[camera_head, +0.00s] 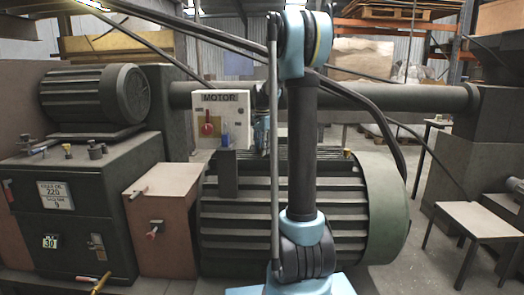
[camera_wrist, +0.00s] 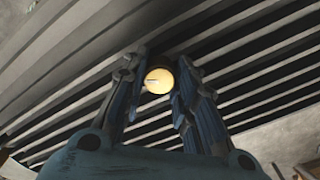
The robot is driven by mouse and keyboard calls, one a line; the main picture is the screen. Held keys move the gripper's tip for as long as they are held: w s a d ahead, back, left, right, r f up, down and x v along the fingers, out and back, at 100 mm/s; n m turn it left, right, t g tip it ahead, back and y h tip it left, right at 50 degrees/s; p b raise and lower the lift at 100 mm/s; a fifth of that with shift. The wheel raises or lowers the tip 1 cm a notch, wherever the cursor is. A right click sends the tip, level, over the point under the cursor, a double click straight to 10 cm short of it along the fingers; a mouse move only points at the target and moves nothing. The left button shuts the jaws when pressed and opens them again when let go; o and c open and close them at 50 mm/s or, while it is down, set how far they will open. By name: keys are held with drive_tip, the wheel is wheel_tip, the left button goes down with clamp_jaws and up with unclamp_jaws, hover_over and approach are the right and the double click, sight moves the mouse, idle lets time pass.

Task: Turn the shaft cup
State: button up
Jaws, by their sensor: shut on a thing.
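In the wrist view, a round yellow brass-coloured cup (camera_wrist: 158,79) sits between the two dark blue fingers of my gripper (camera_wrist: 160,88). The fingers are shut on its sides, and its round face with a small mark shows. In the head view, my gripper (camera_head: 262,132) shows only as a small blue patch above the large ribbed motor (camera_head: 235,222), partly behind my own arm. The cup it holds is hidden there. A small yellow fitting (camera_head: 347,152) shows on the motor's top right.
A white MOTOR panel (camera_head: 221,108) with a red knob and blue switch stands left of my gripper. A dark cabinet (camera_head: 75,205) carries a smaller motor (camera_head: 95,95) at left. A long pipe (camera_head: 400,97) runs behind. A small table (camera_head: 483,222) stands at right.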

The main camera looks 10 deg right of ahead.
drive_tip(key=m, duration=0.6)
drive_tip(key=shift+w, duration=0.1)
drive_tip(key=m, duration=1.7)
drive_tip(key=shift+m, duration=0.3)
drive_tip(key=o, duration=1)
drive_tip(key=shift+o, duration=0.2)
drive_tip(key=shift+r, duration=0.1)
